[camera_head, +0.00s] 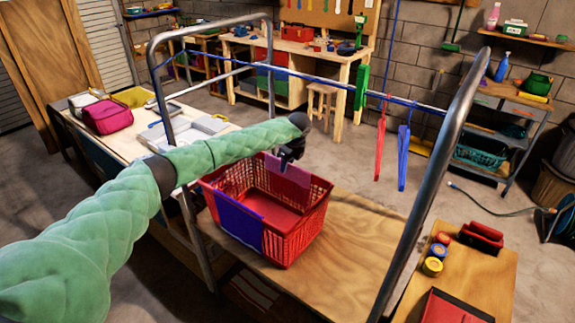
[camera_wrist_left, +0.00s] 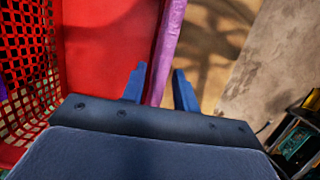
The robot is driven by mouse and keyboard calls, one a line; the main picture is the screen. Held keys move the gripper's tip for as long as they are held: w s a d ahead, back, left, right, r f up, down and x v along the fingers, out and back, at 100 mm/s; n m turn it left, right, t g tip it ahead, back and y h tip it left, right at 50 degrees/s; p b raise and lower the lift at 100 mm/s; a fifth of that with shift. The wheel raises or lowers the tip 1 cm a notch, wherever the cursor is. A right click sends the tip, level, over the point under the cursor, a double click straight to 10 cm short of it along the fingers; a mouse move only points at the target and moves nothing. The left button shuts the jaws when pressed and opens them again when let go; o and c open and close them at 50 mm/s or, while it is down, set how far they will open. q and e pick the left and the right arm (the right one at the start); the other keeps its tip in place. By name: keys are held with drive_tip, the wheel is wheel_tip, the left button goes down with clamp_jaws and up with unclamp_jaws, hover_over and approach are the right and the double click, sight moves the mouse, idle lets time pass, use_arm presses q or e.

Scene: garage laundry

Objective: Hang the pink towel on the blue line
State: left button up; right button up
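A red basket (camera_head: 308,228) stands on the wooden bench. The pink towel (camera_head: 291,177) hangs over its far rim, partly hidden by my left gripper. In the left wrist view the towel (camera_wrist_left: 168,45) shows as a narrow pink-purple strip along the basket's rim. My left gripper (camera_head: 289,156) is right at this towel. In the left wrist view its two blue fingers (camera_wrist_left: 160,90) are apart, with the towel's edge between them. The blue line (camera_head: 318,78) runs above and behind the basket between two metal end frames. My right gripper is not in view.
A purple cloth (camera_head: 238,222) hangs over the basket's near side. A green item (camera_head: 362,87), a red hanger (camera_head: 380,147) and a blue hanger (camera_head: 403,157) hang along the line's right half. The metal frame (camera_head: 432,175) rises on the right. The line's middle is bare.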

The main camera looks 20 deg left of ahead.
use_arm(q)
clamp_jaws()
drive_tip(key=shift+r, duration=0.25)
drive_tip(key=shift+a+p+v, duration=0.15)
drive_tip(key=shift+p+v, duration=0.1)
drive_tip(key=shift+v, duration=0.45)
drive_tip(key=shift+a+p+v, duration=0.15)
drive_tip(key=shift+p+v, duration=0.05)
drive_tip(key=shift+v, duration=0.45)
drive_tip(key=shift+w+r+p, duration=0.15)
drive_tip(key=shift+r+p, duration=0.5)
drive_tip(key=shift+r, duration=2.2)
